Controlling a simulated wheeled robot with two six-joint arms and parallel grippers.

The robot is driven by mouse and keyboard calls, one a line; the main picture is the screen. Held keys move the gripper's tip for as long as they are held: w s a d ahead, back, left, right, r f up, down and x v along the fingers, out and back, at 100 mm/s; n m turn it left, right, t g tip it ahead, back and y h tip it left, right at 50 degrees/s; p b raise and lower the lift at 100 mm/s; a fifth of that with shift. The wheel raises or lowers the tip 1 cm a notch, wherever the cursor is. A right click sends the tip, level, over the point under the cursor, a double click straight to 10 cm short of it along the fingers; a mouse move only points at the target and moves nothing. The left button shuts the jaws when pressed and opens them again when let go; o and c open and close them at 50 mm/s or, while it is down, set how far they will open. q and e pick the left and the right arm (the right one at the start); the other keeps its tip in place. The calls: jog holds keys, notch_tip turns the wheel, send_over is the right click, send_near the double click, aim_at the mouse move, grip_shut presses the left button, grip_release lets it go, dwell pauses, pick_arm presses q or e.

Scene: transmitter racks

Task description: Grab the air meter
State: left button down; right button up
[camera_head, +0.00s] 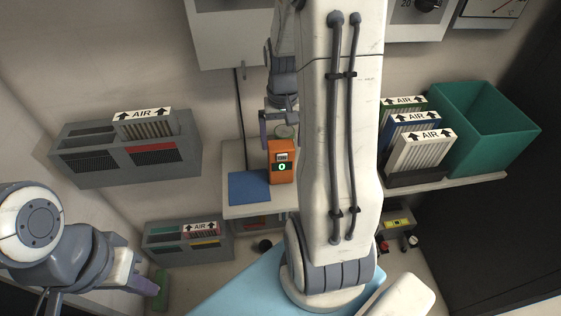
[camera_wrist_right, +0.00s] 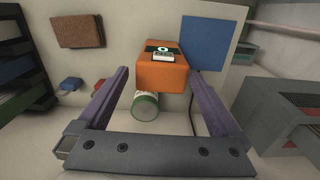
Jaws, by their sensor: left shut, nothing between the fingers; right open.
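The air meter is an orange box (camera_head: 281,162) with a small screen and a green label. It stands upright on a pale shelf, next to a blue square. In the right wrist view the orange meter (camera_wrist_right: 162,75) lies straight ahead, framed by the two purple fingers of my open right gripper (camera_wrist_right: 160,88). I cannot tell if the fingertips reach past its sides, and they hold nothing. In the head view my right gripper (camera_head: 280,125) is partly hidden by my arm, just behind the meter. My left gripper (camera_head: 147,286) is shut and empty at the lower left.
A green-and-white can (camera_wrist_right: 145,106) is beside the meter, near the right gripper. The blue square (camera_head: 249,187) lies left of the meter. Grey filter racks (camera_head: 70,168) are on the left. Upright AIR filters (camera_head: 424,152) and a green bin (camera_head: 487,122) stand on the right shelf.

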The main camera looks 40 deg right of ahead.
aim_at(281, 154)
jog(key=shift+w+d+f, duration=0.1)
jog(key=shift+w+f, duration=0.15)
jog(key=shift+f, duration=1.45)
jog(key=shift+w+f, duration=0.2)
jog(key=shift+f, duration=1.5)
jog(key=c, duration=1.3)
